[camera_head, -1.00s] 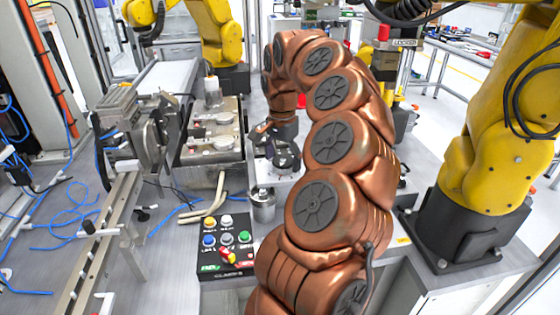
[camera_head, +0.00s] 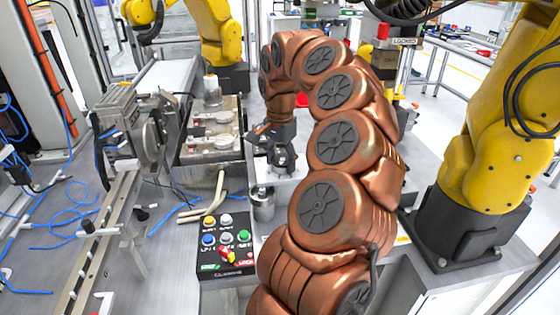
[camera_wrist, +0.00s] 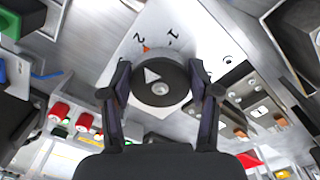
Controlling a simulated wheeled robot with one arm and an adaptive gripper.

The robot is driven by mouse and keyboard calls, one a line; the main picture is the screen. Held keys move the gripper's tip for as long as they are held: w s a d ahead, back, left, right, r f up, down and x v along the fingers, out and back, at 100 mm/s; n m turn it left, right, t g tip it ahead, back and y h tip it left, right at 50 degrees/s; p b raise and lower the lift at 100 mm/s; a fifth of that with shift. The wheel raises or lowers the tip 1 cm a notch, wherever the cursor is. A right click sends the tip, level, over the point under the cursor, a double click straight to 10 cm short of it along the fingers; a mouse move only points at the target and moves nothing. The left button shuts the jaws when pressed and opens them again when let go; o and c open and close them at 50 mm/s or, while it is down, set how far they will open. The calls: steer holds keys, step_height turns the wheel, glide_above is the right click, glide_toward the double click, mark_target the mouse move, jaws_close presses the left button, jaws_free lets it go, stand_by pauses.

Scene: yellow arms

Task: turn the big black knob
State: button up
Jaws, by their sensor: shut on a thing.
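The big black knob (camera_wrist: 160,82) is a round dark disc with a white triangle mark, on a white plate (camera_wrist: 190,35) printed with digits, in the wrist view. My gripper (camera_wrist: 161,92) has one finger on each side of the knob and is shut on it. In the head view my gripper (camera_head: 281,160) points down over a white surface (camera_head: 290,182). The knob cannot be made out there.
A control box (camera_head: 226,243) with coloured buttons lies in front, with a metal cylinder (camera_head: 262,203) beside it. A fixture with round metal parts (camera_head: 211,143) stands left of my gripper. A yellow arm (camera_head: 490,130) stands at the right.

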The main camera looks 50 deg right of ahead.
steer(key=shift+d, duration=0.25)
steer(key=shift+d+n+b, duration=0.2)
steer(key=shift+n+b, duration=0.35)
steer(key=shift+n, duration=0.15)
steer(key=n+b, duration=0.1)
steer(key=n, duration=0.6)
steer(key=shift+b, duration=0.4)
steer(key=n, duration=0.5)
steer(key=shift+r+p, duration=0.15)
steer(key=shift+p, duration=0.2)
steer(key=shift+n+p, duration=0.4)
steer(key=shift+n, duration=1.7)
steer(key=o, duration=1.2)
steer(key=shift+c, duration=0.2)
